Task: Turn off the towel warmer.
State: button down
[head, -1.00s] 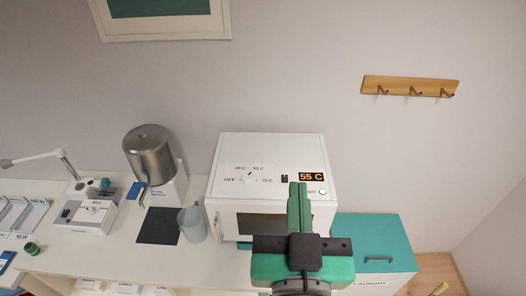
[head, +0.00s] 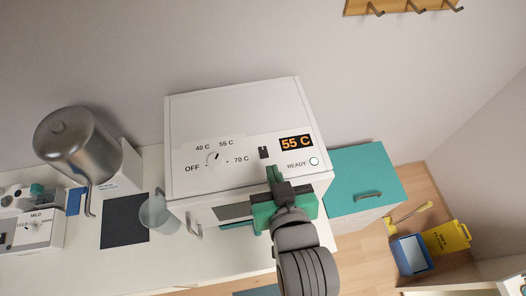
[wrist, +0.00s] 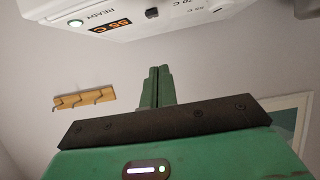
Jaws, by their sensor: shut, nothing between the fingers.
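The towel warmer (head: 185,120) is a white box on the counter; part of it also shows upside down in the wrist view (wrist: 200,18). Its panel has a small dial (head: 212,158) among OFF, 40 C, 55 C and 70 C marks, its pointer toward the 55 C side. Right of it are a small black switch (head: 264,153), an orange display (head: 295,142) reading 55 C and a READY lamp (head: 314,161), lit greenish. My gripper (head: 272,172) has its green fingers together and empty, just below the switch in the picture. In the wrist view the fingers (wrist: 156,80) appear apart from the panel.
A metal urn (head: 75,145), a clear jug (head: 158,212) and a dark mat (head: 125,220) stand left of the warmer. A teal-topped laundry cabinet (head: 355,175) is at the right. A yellow floor sign (head: 447,238) and a blue bucket (head: 410,254) are on the floor beyond.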

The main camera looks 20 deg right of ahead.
jog(key=p, duration=0.1)
send_over(265, 164)
jog(key=f, duration=0.3)
jog(key=shift+w+f, duration=0.3)
jog(key=f, duration=0.3)
jog(key=shift+s+f, duration=0.25)
jog(key=shift+f, duration=0.35)
